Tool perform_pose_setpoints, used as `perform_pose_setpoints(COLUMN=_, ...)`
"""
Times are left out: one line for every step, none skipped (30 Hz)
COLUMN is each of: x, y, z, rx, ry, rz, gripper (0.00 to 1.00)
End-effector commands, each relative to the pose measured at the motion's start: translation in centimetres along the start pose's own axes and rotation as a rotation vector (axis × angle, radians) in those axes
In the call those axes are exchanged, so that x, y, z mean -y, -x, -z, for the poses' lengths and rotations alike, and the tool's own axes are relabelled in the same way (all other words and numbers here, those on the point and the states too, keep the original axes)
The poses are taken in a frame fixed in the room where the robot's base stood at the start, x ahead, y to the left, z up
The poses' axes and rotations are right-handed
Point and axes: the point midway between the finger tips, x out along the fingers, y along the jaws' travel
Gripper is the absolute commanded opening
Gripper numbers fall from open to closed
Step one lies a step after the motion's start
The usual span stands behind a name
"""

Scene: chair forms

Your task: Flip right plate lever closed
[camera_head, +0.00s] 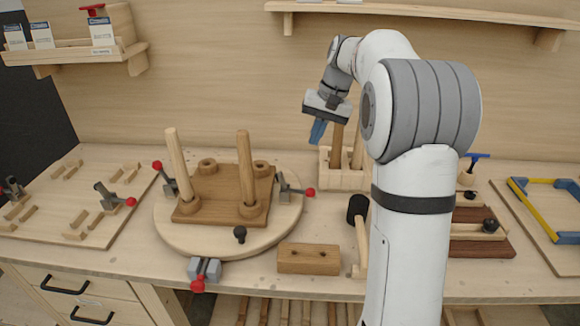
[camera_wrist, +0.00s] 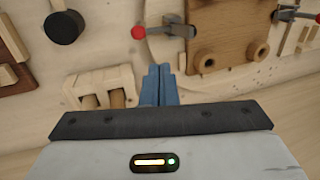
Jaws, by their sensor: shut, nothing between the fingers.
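The right plate lever (camera_head: 297,190) is a grey toggle clamp with a red knob at the right edge of the round wooden plate (camera_head: 172,236). Its arm points outward to the right, with the red knob beyond the plate's rim. In the wrist view the clamp (camera_wrist: 176,29) shows at the top middle, with its red knob to its left. My gripper (camera_head: 318,131) has blue fingers and is up in the air behind the clamp, apart from it. The fingers also show in the wrist view (camera_wrist: 158,84), shut together and empty.
A brown board (camera_head: 225,192) with two upright wooden pegs stands on the plate. Two other red-knobbed clamps sit at its left (camera_head: 167,180) and front (camera_head: 203,270). A wooden peg holder (camera_head: 345,178), a black-headed mallet (camera_head: 358,210) and a wooden block (camera_head: 308,258) stand nearby.

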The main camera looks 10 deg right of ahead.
Motion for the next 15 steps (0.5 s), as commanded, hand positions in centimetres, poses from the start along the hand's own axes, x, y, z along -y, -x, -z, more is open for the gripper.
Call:
perform_pose_setpoints(x=0.0, y=0.0, z=0.0, rx=0.000, ry=0.000, rz=0.000, gripper=0.00)
perform_pose_setpoints(x=0.0, y=0.0, z=0.0, rx=0.000, ry=0.000, rz=0.000, gripper=0.00)
perform_pose_setpoints(x=0.0, y=0.0, z=0.0, rx=0.000, ry=0.000, rz=0.000, gripper=0.00)
perform_pose_setpoints(x=0.0, y=0.0, z=0.0, rx=0.000, ry=0.000, rz=0.000, gripper=0.00)
perform_pose_setpoints(x=0.0, y=0.0, z=0.0, rx=0.000, ry=0.000, rz=0.000, gripper=0.00)
perform_pose_setpoints(x=0.0, y=0.0, z=0.0, rx=0.000, ry=0.000, rz=0.000, gripper=0.00)
perform_pose_setpoints(x=0.0, y=0.0, z=0.0, rx=0.000, ry=0.000, rz=0.000, gripper=0.00)
perform_pose_setpoints(x=0.0, y=-0.1, z=0.0, rx=0.000, ry=0.000, rz=0.000, gripper=0.00)
perform_pose_setpoints(x=0.0, y=-0.2, z=0.0, rx=0.000, ry=0.000, rz=0.000, gripper=0.00)
perform_pose_setpoints(x=0.0, y=-0.3, z=0.0, rx=0.001, ry=0.000, rz=0.000, gripper=0.00)
perform_pose_setpoints(x=0.0, y=-0.5, z=-0.1, rx=0.001, ry=0.000, rz=0.000, gripper=0.00)
perform_pose_setpoints(x=0.0, y=-0.9, z=-0.1, rx=0.002, ry=0.000, rz=0.000, gripper=0.00)
perform_pose_setpoints(x=0.0, y=-1.2, z=-0.1, rx=0.003, ry=0.001, rz=0.000, gripper=0.00)
perform_pose_setpoints(x=0.0, y=-1.6, z=-0.1, rx=0.002, ry=0.001, rz=0.000, gripper=0.00)
perform_pose_setpoints(x=0.0, y=-2.3, z=-0.1, rx=0.004, ry=0.001, rz=-0.001, gripper=0.00)
